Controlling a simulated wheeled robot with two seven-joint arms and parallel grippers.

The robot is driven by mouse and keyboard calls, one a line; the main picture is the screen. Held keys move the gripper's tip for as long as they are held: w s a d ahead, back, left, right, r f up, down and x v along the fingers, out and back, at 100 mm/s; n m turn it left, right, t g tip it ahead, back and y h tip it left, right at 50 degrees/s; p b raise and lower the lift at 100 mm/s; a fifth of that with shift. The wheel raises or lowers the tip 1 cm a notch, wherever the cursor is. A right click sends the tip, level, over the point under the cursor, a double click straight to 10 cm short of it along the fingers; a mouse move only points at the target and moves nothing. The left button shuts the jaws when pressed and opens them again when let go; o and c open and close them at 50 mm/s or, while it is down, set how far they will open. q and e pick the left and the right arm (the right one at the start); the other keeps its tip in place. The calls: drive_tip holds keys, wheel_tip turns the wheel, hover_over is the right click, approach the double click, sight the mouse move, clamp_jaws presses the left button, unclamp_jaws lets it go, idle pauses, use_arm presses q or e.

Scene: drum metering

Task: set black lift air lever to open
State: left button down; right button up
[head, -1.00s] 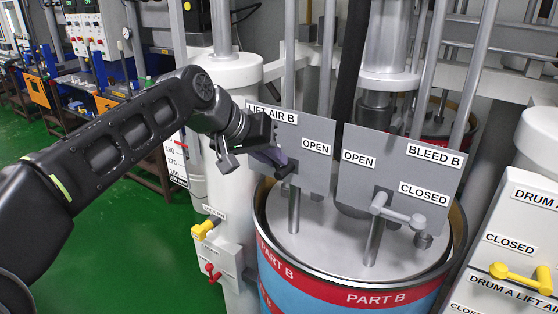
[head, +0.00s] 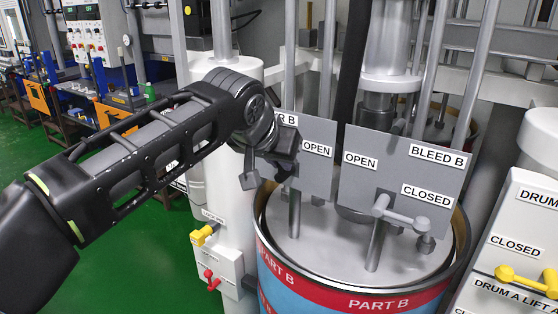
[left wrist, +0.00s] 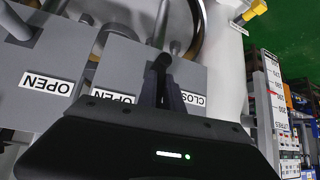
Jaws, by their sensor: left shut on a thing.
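The grey lift air B panel (head: 318,132) stands above the Part B drum. Its OPEN label (head: 317,150) shows at its right side, and my arm covers part of its title. The black lift air lever (left wrist: 161,63) shows in the left wrist view, between my left gripper's fingers and pointing away from them. My left gripper (head: 285,168) is shut on this lever in front of the panel's lower left. In the left wrist view the gripper (left wrist: 163,85) lies between the OPEN and CLOSED labels. Most of the lever is hidden in the head view.
The bleed B panel (head: 440,180) with its grey lever (head: 405,215) stands close on the right. The Part B drum (head: 350,290) is below.

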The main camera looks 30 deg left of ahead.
use_arm(q)
drive_tip(key=shift+w+r, duration=0.15)
drive_tip(key=shift+r, duration=0.35)
drive_tip(key=c, duration=1.7)
unclamp_jaws()
drive_tip(key=shift+o, duration=1)
drive_tip(key=shift+w+f, duration=0.15)
drive_tip(key=shift+f, duration=0.05)
drive_tip(key=v, duration=0.7)
drive_tip(key=shift+s+r+b, duration=0.3)
drive_tip(key=shift+s+b, duration=0.05)
drive_tip(key=shift+b, duration=0.1)
drive_tip(key=shift+d, duration=0.1)
